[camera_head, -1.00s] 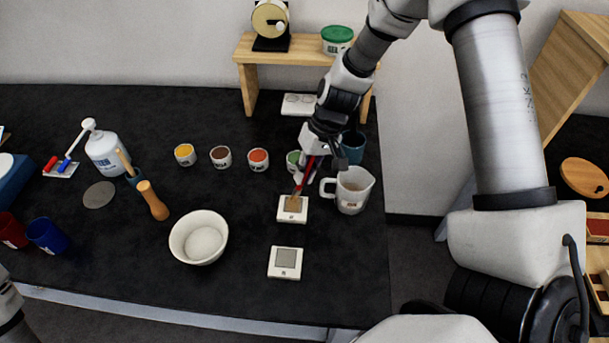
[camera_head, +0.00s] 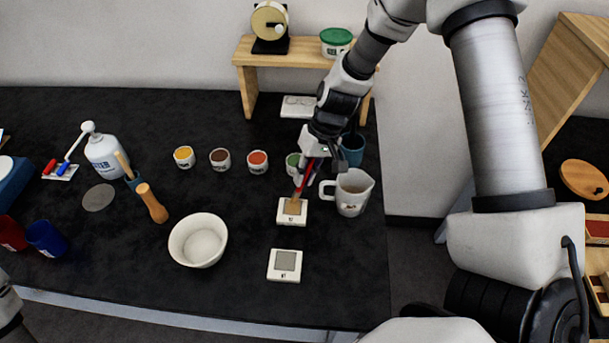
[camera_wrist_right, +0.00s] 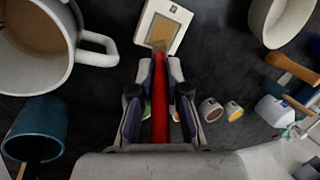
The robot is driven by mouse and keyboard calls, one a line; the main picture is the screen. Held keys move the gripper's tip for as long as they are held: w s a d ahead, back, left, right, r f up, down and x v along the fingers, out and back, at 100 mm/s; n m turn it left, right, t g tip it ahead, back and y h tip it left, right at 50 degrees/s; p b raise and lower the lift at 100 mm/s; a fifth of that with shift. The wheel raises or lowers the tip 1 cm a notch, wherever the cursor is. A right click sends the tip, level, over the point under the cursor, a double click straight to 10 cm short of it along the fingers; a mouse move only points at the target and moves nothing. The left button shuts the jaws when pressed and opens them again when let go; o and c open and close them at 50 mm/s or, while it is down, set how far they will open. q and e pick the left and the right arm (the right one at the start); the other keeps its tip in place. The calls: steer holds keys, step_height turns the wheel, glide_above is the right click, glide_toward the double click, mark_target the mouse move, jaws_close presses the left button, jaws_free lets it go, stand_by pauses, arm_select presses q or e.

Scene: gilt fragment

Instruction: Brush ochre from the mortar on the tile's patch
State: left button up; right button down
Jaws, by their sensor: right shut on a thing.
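My right gripper (camera_head: 318,158) is shut on a red-handled brush (camera_head: 305,178), which points down and left. Its tan bristles are over the patch of the farther white tile (camera_head: 283,220) and appear to touch it. The patch around the bristles looks tan, partly hidden. The wrist view shows the red handle between the fingers (camera_wrist_right: 160,75) and the bristles on the tile (camera_wrist_right: 153,14). A nearer white tile (camera_head: 284,277) has a plain grey patch. The white bowl, apparently the mortar (camera_head: 178,243), stands left of the tiles; its inside looks pale. My left gripper is out of view.
A white jug (camera_head: 352,198) stands close right of the brush, a teal cup (camera_head: 352,152) behind it. Small pots, yellow (camera_head: 184,157), brown (camera_head: 220,160) and orange (camera_head: 257,162), stand at the back. A wooden pestle-like piece (camera_head: 152,203) lies left. The black front right is clear.

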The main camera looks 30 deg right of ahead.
steer(key=shift+s+a+f+b, duration=0.2)
steer(key=shift+s+a+b, duration=0.35)
steer(key=shift+s, duration=0.15)
steer(key=shift+s+a+r, duration=0.1)
steer(key=shift+s+a, duration=0.2)
steer(key=shift+s, duration=0.1)
steer(key=shift+w+d+r+p, duration=0.25)
steer(key=shift+w+d+p, duration=0.4)
steer(key=shift+w, duration=0.2)
steer(key=shift+w+d+f, duration=0.15)
steer(key=shift+w+d, duration=0.1)
steer(key=shift+w, duration=0.1)
steer(key=shift+s+a+f+b, duration=0.15)
steer(key=shift+s+a+b, duration=0.5)
steer(key=shift+s, duration=0.25)
steer(key=shift+s+a, duration=0.25)
steer(key=shift+w+d+r+p, duration=0.25)
steer(key=shift+w+d+p, duration=0.4)
steer(key=shift+w, duration=0.2)
steer(key=shift+w+d+f, duration=0.2)
steer(key=shift+w+d, duration=0.05)
steer(key=shift+s+a+b, duration=0.55)
steer(key=shift+s+a, duration=0.15)
steer(key=shift+s, duration=0.15)
steer(key=shift+s+a+r, duration=0.15)
steer(key=shift+s+a, duration=0.05)
steer(key=shift+s, duration=0.1)
